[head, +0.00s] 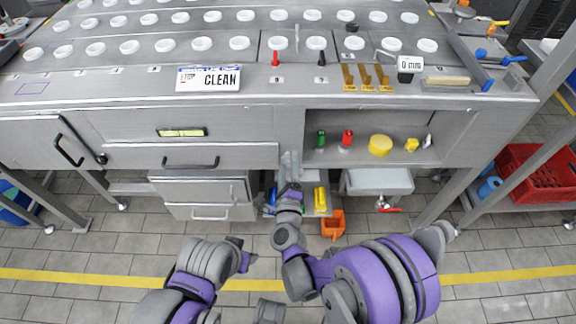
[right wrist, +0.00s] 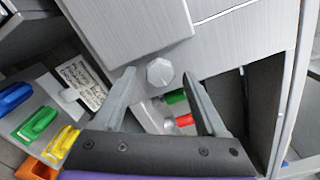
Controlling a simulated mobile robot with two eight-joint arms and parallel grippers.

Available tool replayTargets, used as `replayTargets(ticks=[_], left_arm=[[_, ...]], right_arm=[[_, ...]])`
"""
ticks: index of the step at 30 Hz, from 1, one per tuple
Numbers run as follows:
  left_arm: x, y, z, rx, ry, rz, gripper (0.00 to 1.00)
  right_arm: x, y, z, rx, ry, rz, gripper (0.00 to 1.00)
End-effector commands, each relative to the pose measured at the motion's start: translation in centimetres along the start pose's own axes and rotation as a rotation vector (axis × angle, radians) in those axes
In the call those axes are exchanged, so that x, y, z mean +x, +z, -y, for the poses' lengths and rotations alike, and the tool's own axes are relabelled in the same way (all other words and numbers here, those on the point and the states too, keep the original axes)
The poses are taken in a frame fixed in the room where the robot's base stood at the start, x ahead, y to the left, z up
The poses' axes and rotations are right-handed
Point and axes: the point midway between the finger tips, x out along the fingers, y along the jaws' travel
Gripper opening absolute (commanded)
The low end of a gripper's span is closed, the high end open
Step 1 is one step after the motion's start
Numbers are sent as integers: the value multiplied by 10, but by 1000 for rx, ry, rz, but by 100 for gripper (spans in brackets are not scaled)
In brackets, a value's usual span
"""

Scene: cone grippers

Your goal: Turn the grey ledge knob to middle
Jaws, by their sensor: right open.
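The grey knob (right wrist: 160,72) has a faceted face and sits on a grey ledge in the right wrist view. It shows between the fingertips of my right gripper (right wrist: 159,80). The fingers are apart, one on each side of the knob in the picture, with nothing held; I cannot tell whether they touch it. In the head view my right gripper (head: 290,162) is raised at the bench front, left of the open shelf, and hides the knob. My left gripper (head: 243,256) is low in front of the bench, small and partly turned away.
The open shelf (head: 440,158) holds a green item (head: 321,139), a red item (head: 347,138) and a yellow cylinder (head: 380,146). Blue (right wrist: 14,97), green (right wrist: 38,120) and yellow (right wrist: 62,143) handles lie left of the gripper in the wrist view. An orange bin (head: 333,224) stands below.

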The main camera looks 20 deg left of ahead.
Motion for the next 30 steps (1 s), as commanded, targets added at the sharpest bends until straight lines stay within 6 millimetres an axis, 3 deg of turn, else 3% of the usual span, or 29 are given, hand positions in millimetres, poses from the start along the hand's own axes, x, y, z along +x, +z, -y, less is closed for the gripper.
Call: replayTargets(ticks=[2,14,30], left_arm=[[0,0,0,0,0,0,50],[0,0,0,0,0,0,50],[4,1,0,0,0,1,50]], right_arm=[[0,0,0,0,0,0,71],[0,0,0,-1,0,0,0],[0,0,0,-132,0,0,0]])
